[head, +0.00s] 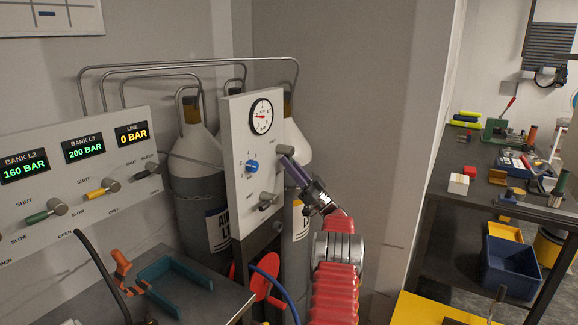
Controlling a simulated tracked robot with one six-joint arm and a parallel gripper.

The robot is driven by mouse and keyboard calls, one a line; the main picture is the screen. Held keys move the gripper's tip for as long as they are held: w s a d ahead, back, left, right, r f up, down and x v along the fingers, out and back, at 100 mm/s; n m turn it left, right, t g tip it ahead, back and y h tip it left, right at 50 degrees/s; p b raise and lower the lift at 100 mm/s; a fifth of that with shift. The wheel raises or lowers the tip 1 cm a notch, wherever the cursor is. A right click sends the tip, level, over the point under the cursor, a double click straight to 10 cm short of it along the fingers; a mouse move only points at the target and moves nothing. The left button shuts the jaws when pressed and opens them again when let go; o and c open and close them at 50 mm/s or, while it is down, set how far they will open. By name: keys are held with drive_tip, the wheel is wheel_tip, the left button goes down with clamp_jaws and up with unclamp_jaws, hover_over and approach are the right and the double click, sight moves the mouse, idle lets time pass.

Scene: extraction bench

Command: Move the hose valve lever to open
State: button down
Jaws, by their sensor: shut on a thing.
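The fingertips are small and partly hidden. Labels by the pivot are too small to read surely. Another grey valve knob (267,199) sits lower on the panel.
Gas cylinders (196,160) and bent pipes stand behind the panel. A bank panel (75,190) with displays and coloured levers is at left; its line display (132,133) reads 0 BAR. A red reel (266,289) with blue hose is below. A cluttered bench (450,165) stands right.

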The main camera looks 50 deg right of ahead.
drive_tip(key=shift+w+r+n+g+y, duration=0.15)
drive_tip(key=shift+n+g+y, duration=0.35)
drive_tip(key=shift+n+y, duration=0.6)
drive_tip(key=c, duration=1.6)
unclamp_jaws()
drive_tip(key=shift+o, duration=0.2)
drive_tip(key=shift+d+h, duration=0.1)
drive_tip(key=shift+h, duration=0.2)
drive_tip(key=v, duration=1.4)
